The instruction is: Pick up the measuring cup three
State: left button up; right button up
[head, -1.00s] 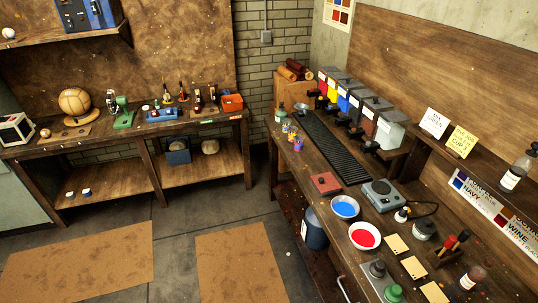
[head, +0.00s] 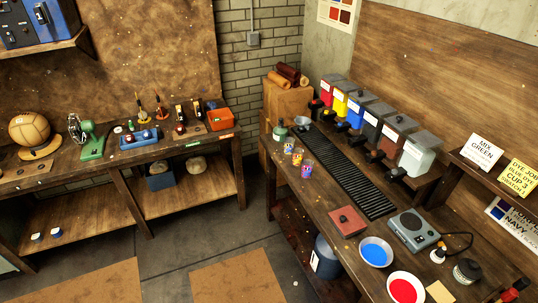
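Small measuring cups with coloured markings stand in a short row near the left edge of the right-hand bench (head: 335,214). The far cup (head: 289,145) and the middle cup (head: 297,156) stand close together. The near cup (head: 307,169) is a little closer to me and looks bluish-purple. All appear upright. Their numbers are too small to read, so I cannot tell which is cup three. Neither of my grippers is in view.
Right of the cups lies a black ribbed grate (head: 345,170), with several coloured dispensers (head: 372,115) behind it. A red block (head: 347,221), blue dish (head: 376,252), red dish (head: 405,289) and scale (head: 416,232) are nearer. Floor left of the bench is open.

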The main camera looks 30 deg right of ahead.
aim_at(307, 165)
jog(key=u, duration=0.05)
jog(key=i, duration=2)
jog(key=z, duration=0.55)
jog(key=i, duration=1.1)
jog(key=z, duration=1.75)
jog(key=i, duration=0.85)
jog(key=z, duration=0.7)
